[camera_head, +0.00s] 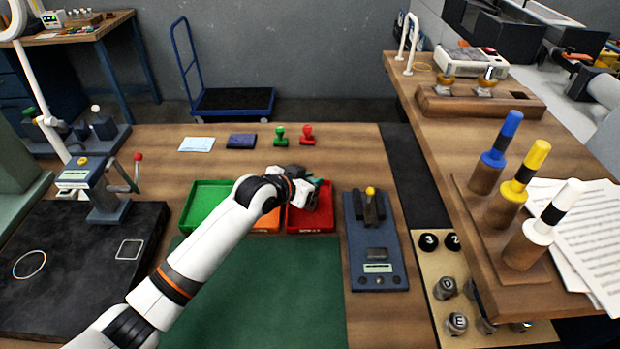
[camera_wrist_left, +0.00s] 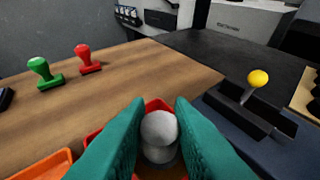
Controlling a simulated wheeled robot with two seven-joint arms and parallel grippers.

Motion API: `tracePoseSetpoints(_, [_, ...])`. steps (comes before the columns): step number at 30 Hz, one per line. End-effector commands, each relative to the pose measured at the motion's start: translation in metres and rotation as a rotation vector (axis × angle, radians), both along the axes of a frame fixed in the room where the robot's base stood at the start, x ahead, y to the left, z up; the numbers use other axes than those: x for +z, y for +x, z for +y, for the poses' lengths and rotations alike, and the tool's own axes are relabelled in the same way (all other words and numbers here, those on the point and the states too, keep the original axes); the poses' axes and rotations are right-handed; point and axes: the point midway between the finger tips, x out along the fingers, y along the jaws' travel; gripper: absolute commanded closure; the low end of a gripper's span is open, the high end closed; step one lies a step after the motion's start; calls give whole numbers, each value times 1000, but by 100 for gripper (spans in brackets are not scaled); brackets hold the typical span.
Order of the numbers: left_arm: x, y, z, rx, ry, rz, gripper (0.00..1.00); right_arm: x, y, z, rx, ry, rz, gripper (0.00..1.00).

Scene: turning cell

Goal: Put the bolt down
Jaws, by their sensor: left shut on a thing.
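My left gripper (camera_head: 314,184) is at the red tray (camera_head: 312,228), and its arm hides part of that tray. In the left wrist view its teal fingers (camera_wrist_left: 158,120) are shut on the bolt (camera_wrist_left: 159,137), which shows as a round grey metal end with another grey round part below it. The red tray (camera_wrist_left: 156,104) shows behind and around the bolt there. I cannot tell whether the bolt touches the tray's floor. In the head view the bolt is hidden by the gripper. My right gripper is not in view.
A green tray (camera_head: 203,207) and an orange tray (camera_head: 266,224) stand left of the red one. A blue device with a yellow-knobbed lever (camera_head: 375,252) stands close on the right. Green (camera_head: 280,137) and red (camera_head: 308,136) stamps stand behind. A green mat (camera_head: 262,290) lies clear in front.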

Motion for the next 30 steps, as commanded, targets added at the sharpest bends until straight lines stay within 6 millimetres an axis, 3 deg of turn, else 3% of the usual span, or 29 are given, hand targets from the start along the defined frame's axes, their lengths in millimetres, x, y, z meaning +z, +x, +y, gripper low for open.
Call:
tracePoseSetpoints(10, [-1, 1, -1, 0, -3, -5, 100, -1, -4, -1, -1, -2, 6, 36])
tracePoseSetpoints(11, [-2, 0, 0, 0, -1, -2, 74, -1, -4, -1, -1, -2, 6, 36])
tracePoseSetpoints(14, [-2, 0, 0, 0, -1, -2, 58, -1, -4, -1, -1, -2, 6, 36])
tracePoseSetpoints(24, [0, 0, 0, 0, -1, -2, 57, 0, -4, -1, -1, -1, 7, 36])
tracePoseSetpoints(30, [9, -15, 12, 0, -1, -3, 57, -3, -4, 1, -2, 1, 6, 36])
